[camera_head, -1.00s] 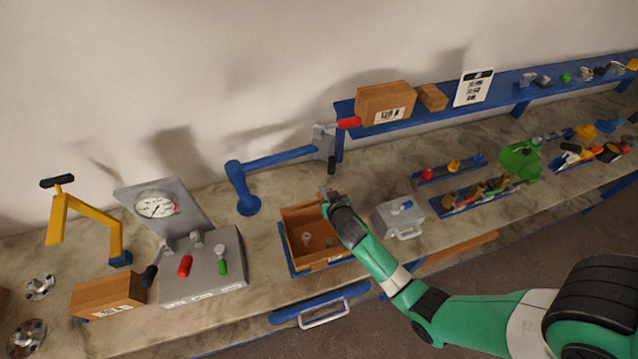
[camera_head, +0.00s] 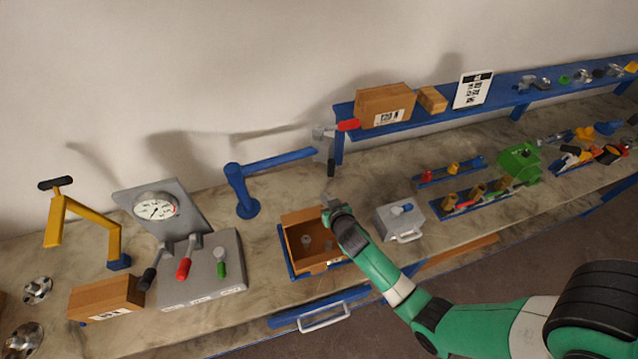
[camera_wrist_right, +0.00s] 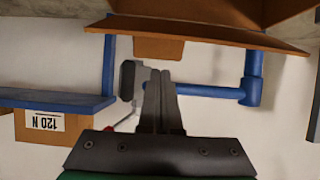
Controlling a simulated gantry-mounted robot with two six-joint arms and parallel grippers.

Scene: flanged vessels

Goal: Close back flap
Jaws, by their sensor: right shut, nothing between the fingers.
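The open cardboard box (camera_head: 327,264) sits in a blue holder near the table's front edge, with small metal parts inside. Its back flap (camera_head: 300,215) stands up along the far side. In the right wrist view, a wide brown flap with a tab (camera_wrist_right: 230,33) spans the top, just beyond the fingertips. My right gripper (camera_head: 328,201) is shut and empty at the far right corner of the box, close to the back flap. Its fingers also show together in the wrist view (camera_wrist_right: 158,75). I cannot tell whether they touch the flap. My left gripper is not in view.
A blue post with an arm (camera_head: 247,208) stands behind the box. A gauge panel with levers (camera_head: 200,275) is to the left, and a grey case (camera_head: 398,222) is close on the right. A blue shelf (camera_head: 430,122) holding boxes runs along the back.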

